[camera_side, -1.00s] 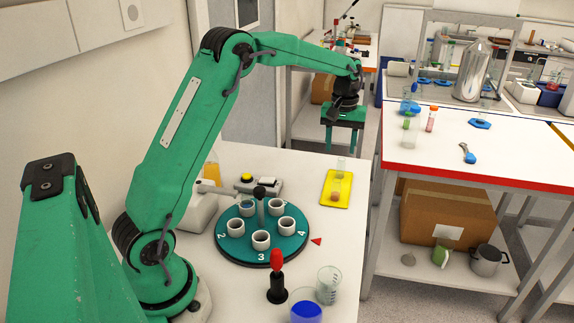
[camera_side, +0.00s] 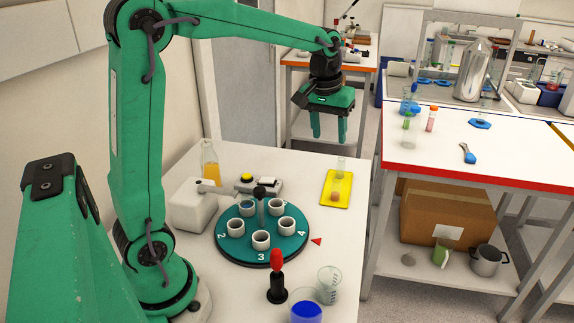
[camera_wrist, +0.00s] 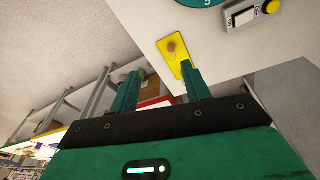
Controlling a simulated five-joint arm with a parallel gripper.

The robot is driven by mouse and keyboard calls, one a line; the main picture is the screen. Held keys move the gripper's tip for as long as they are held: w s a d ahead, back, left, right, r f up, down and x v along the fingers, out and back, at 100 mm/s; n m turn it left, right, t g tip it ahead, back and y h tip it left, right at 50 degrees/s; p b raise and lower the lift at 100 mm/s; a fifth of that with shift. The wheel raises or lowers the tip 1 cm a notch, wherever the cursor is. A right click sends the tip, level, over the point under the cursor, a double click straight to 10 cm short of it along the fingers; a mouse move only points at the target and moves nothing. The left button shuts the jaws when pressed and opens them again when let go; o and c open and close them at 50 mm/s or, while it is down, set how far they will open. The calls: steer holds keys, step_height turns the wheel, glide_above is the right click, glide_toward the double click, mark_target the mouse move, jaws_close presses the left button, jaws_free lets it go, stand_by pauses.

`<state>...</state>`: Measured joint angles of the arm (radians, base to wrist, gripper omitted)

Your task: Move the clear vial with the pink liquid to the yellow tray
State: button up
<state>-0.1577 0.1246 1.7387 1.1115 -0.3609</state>
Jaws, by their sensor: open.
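The clear vial (camera_side: 340,168) stands upright on the yellow tray (camera_side: 328,200) at the right edge of the white table. Pinkish liquid shows low in the vial. In the wrist view the tray (camera_wrist: 164,33) lies past my fingers, with a small pinkish-brown round shape on it that looks like the vial (camera_wrist: 172,46) from above. My gripper (camera_side: 329,140) is open and empty, fingers pointing down, above the tray in the side view and apart from the vial. In the wrist view my gripper (camera_wrist: 160,72) shows nothing held between its fingers.
A green carousel (camera_side: 262,256) with several white cups stands left of the tray. A red-topped tool (camera_side: 277,275), a beaker (camera_side: 329,285) and blue liquid (camera_side: 306,313) are at the front. An orange-liquid flask (camera_side: 210,165) stands behind.

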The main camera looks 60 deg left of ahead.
steer(key=s+d+m+t, duration=0.1)
steer(key=s+d+m, duration=0.2)
steer(key=s, duration=0.7)
steer(key=s+d+m+t, duration=0.2)
steer(key=s+d+m, duration=0.1)
steer(key=s, duration=0.8)
steer(key=shift+d+f+t, duration=0.3)
steer(key=shift+d, duration=0.15)
